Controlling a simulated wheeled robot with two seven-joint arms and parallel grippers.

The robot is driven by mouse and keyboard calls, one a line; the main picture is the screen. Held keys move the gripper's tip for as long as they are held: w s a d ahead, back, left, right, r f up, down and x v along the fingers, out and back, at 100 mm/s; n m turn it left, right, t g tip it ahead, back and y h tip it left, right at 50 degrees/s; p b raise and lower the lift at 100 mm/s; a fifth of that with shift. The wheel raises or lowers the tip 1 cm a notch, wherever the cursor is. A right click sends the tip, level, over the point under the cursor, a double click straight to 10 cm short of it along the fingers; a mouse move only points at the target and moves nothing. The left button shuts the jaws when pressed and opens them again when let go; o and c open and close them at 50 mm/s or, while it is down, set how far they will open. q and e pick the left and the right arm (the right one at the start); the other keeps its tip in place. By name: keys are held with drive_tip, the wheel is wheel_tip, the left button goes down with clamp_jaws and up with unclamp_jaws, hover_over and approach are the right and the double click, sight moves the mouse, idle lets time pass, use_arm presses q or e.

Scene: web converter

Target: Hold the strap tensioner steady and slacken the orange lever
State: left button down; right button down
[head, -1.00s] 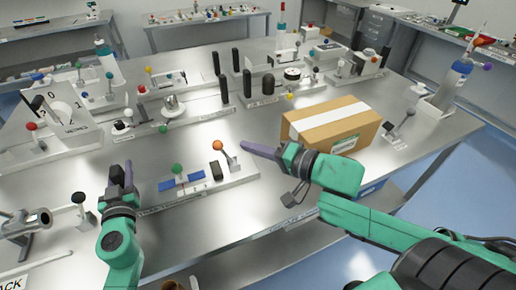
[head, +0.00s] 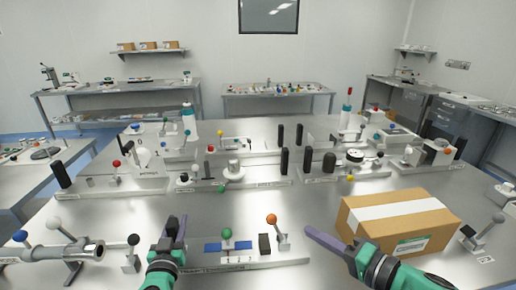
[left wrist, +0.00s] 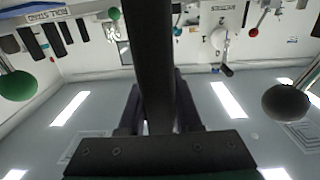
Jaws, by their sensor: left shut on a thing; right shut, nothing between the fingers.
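The strap tensioner (head: 294,259) is a pale base plate on the bench with a blue strap (head: 213,247), a green ball knob (head: 227,233) and a black block (head: 265,244). Its orange-knobbed lever (head: 271,219) stands near the right end, tilted. My left gripper (head: 176,228) is at the tensioner's left end. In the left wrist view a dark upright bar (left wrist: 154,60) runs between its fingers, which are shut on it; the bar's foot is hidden. My right gripper (head: 312,233) is shut and empty, its purple fingers pointing at the orange lever from the right, apart from it.
A taped cardboard box (head: 415,222) stands right behind my right gripper. A pipe fixture (head: 70,252) and a black-knobbed lever (head: 132,253) stand left of my left gripper. Fixtures with black posts (head: 285,162) line the bench behind. Bare metal lies between them and the tensioner.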

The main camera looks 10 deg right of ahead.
use_arm(q)
drive_tip(key=shift+f, duration=0.25)
drive_tip(key=c, duration=0.6)
unclamp_jaws()
drive_tip(key=shift+o, duration=0.4)
drive_tip(key=shift+w+r, duration=0.15)
drive_tip(key=shift+w, duration=0.05)
drive_tip(key=shift+s, duration=0.15)
drive_tip(key=s, duration=1.1)
drive_tip(key=shift+s+a, duration=0.15)
drive_tip(key=shift+s, duration=0.2)
